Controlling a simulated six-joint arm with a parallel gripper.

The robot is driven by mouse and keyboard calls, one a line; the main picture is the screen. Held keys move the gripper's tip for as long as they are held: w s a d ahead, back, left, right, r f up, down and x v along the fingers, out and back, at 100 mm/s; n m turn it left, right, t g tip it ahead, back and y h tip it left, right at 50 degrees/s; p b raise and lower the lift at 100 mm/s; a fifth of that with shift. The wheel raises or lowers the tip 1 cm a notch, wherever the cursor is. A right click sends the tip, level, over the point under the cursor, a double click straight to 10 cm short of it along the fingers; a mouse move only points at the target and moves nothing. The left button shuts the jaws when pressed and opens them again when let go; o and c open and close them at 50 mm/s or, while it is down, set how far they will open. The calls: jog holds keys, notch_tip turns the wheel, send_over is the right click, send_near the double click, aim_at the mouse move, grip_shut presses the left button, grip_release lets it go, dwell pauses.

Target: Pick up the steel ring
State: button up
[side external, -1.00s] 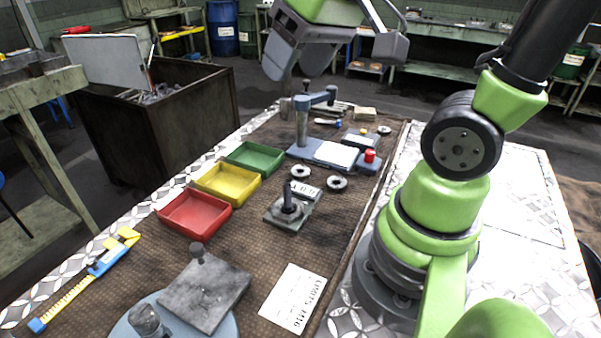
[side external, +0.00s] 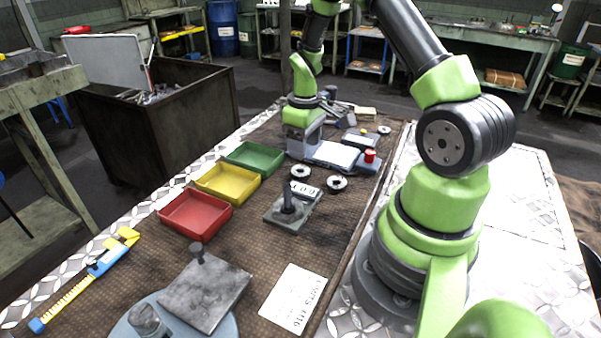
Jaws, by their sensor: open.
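Two ring-shaped grey pieces with dark centres lie on the brown mat, a left one (side external: 300,171) and a right one (side external: 337,183). A smaller round ring-like piece (side external: 384,129) lies farther back. I cannot tell which of them is the steel ring. My gripper (side external: 303,154) points down just behind the left ring, in front of the blue-grey stand. It is open, with nothing seen in it. Its fingertips are small here, and their height above the mat is unclear.
A plate with an upright dark pin (side external: 289,211) stands in front of the rings. Red (side external: 194,226), yellow (side external: 227,193) and green (side external: 254,167) trays line the left. A base with a red button (side external: 370,156) is behind right. A white card (side external: 293,299) lies in front.

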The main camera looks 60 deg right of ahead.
aim_at(303, 167)
notch_tip(303, 167, down, 7)
jog(key=shift+w+r, duration=0.1)
jog(key=shift+w, duration=0.05)
dwell(0.4)
jog(key=c, duration=0.8)
